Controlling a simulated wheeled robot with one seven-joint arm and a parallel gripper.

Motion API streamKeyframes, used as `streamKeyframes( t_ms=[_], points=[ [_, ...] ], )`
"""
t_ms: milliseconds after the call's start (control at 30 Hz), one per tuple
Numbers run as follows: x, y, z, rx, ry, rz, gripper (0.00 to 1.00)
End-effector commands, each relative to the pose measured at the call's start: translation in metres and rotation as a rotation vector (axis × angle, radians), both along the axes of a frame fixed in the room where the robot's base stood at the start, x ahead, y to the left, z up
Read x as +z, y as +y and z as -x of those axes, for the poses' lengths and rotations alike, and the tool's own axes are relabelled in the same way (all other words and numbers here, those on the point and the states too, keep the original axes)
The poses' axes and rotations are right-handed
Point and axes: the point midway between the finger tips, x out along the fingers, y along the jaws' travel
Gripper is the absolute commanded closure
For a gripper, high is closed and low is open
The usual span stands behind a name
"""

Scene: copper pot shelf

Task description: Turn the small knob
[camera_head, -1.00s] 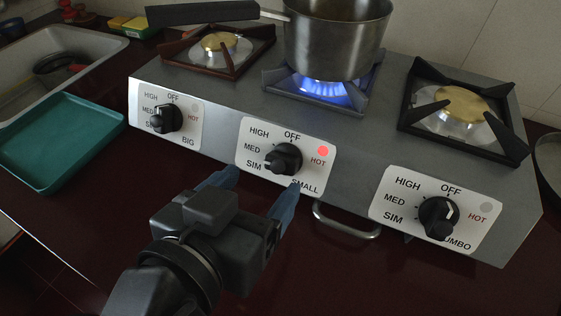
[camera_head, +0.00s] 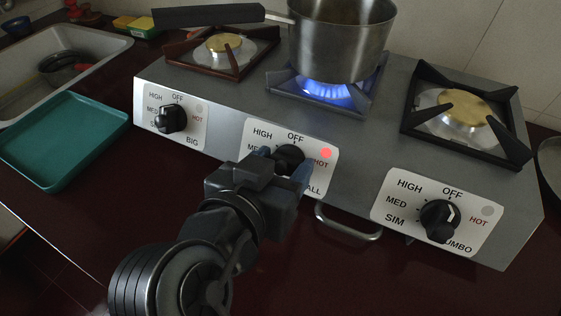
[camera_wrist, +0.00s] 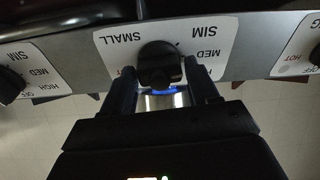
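The small knob (camera_head: 290,154) is the black middle knob on the stove front, on a white panel marked OFF, HIGH, MED, SIM and HOT. Its panel has a lit red HOT light (camera_head: 326,153). My gripper (camera_head: 282,166) is at this knob and covers part of the panel's lettering. In the wrist view, upside down, the knob (camera_wrist: 160,62) sits between the two fingers of my gripper (camera_wrist: 162,84). The fingers are apart, with a narrow gap beside the knob. I cannot tell its exact pointer setting, as its lower part is hidden in the head view.
A metal pot (camera_head: 340,45) stands over a blue flame on the middle burner. The big knob (camera_head: 170,119) is on the left and the jumbo knob (camera_head: 439,219) on the right. A metal handle (camera_head: 347,224) juts out below. A teal tray (camera_head: 62,140) lies left.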

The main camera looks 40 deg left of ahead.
Motion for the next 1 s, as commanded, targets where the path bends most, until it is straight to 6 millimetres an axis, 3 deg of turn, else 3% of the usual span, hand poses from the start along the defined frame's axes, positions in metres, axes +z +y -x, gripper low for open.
streamKeyframes(
  t_ms=[67,400,667,1000],
  points=[
    [0.0000,0.0000,0.0001,0.000,0.000,0.000,0.48],
    [-0.0002,-0.0001,0.0000,0.000,0.000,0.000,0.81],
    [0.0008,-0.0003,-0.0003,0.014,-0.004,0.025,0.81],
    [0.0034,-0.0011,-0.0010,0.112,-0.044,0.198,0.81]
  ],
)
